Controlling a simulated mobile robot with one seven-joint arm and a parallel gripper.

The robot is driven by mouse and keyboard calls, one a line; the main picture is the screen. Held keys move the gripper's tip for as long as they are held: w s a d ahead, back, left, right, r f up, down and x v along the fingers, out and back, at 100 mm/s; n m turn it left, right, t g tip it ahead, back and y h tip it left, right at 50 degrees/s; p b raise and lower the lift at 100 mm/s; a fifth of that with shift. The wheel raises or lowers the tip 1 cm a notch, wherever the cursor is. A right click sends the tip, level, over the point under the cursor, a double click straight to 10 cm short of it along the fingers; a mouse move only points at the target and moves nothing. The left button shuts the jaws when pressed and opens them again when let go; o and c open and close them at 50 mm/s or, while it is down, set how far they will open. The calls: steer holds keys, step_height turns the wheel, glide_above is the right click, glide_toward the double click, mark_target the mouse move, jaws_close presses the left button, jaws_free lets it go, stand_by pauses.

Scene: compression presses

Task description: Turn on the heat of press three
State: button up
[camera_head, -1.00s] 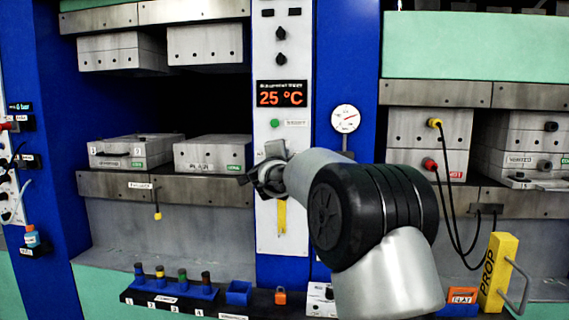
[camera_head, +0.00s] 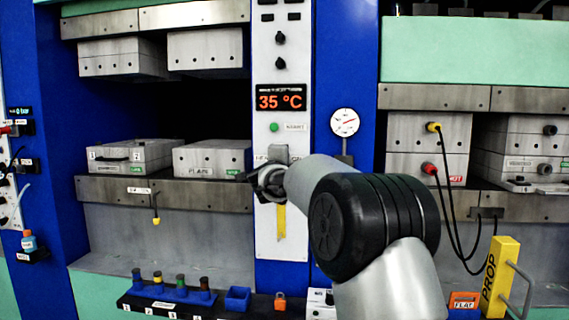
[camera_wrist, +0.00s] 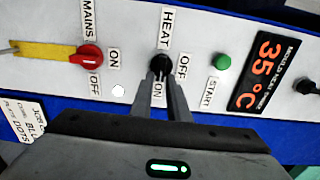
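The black heat knob (camera_wrist: 159,62) sits on the white control panel between the labels HEAT, OFF and ON in the wrist view. My gripper (camera_wrist: 161,78) has its two fingertips close together on the knob, one on each side. The direction the knob points is hidden by the fingers. In the head view my gripper (camera_head: 266,182) is against the panel, below the green START button (camera_head: 274,127), and covers the knob. The temperature display (camera_head: 280,97) reads 35 °C and also shows in the wrist view (camera_wrist: 264,70).
A red MAINS switch (camera_wrist: 89,57) is left of the heat knob in the wrist view. Plates (camera_head: 212,158) lie on the press shelf to the left. A yellow PROP block (camera_head: 497,277) and cables (camera_head: 456,215) are at the right. A pressure gauge (camera_head: 344,122) is right of the panel.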

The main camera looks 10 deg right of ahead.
steer(key=shift+o, duration=1.2)
steer(key=b+v, duration=0.1)
steer(key=v, duration=1.6)
steer(key=shift+s, duration=0.2)
steer(key=shift+a+r, duration=0.1)
steer(key=s+a+f+n+g+y, duration=0.25)
steer(key=s+a+n+y, duration=0.35)
steer(key=s+n, duration=0.55)
steer(key=s+d+f+n+g, duration=0.5)
steer(key=s+f, duration=0.5)
steer(key=s, duration=0.3)
steer(key=s+d+f+n+g, duration=0.45)
steer(key=s+f, duration=0.55)
steer(key=s, duration=0.3)
step_height(320, 180, up, 20)
steer(key=p, duration=1.9)
steer(key=shift+f+n, duration=0.2)
steer(key=shift+n, duration=0.2)
